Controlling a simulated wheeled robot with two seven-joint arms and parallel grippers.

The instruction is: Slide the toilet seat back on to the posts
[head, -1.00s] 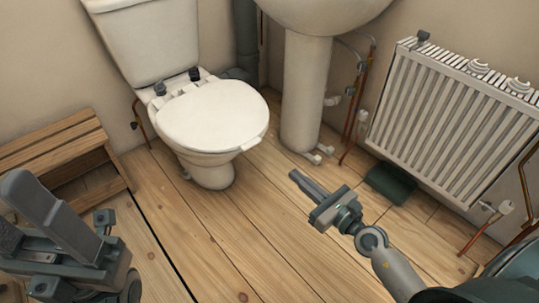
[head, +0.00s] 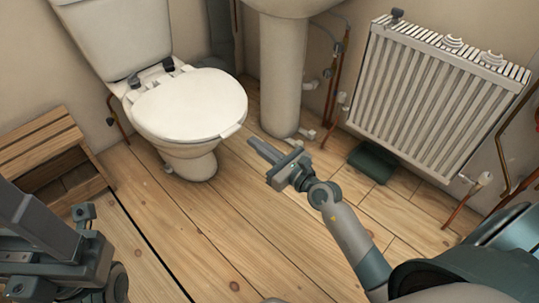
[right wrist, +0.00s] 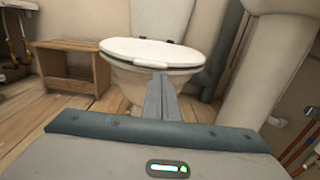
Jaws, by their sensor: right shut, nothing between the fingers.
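The white toilet seat (head: 190,105) lies lowered over the bowl (head: 190,160), with a small pale tab (head: 231,131) at its front right edge. Two dark posts, a left one (head: 134,81) and a right one (head: 168,64), stand behind it; I cannot tell whether the seat is on them. My right gripper (head: 258,146) is shut and empty, in front and to the right of the seat, apart from it in the head view. In the right wrist view its fingers (right wrist: 161,85) point at the seat's front (right wrist: 150,54). My left gripper (head: 25,215) is partly cut off at the lower left.
A wooden step stool (head: 50,155) stands left of the toilet. The basin pedestal (head: 283,80) is right of it. A white radiator (head: 425,95), copper pipes (head: 333,85) and a dark green box (head: 373,162) are farther right. The floor in front is bare boards.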

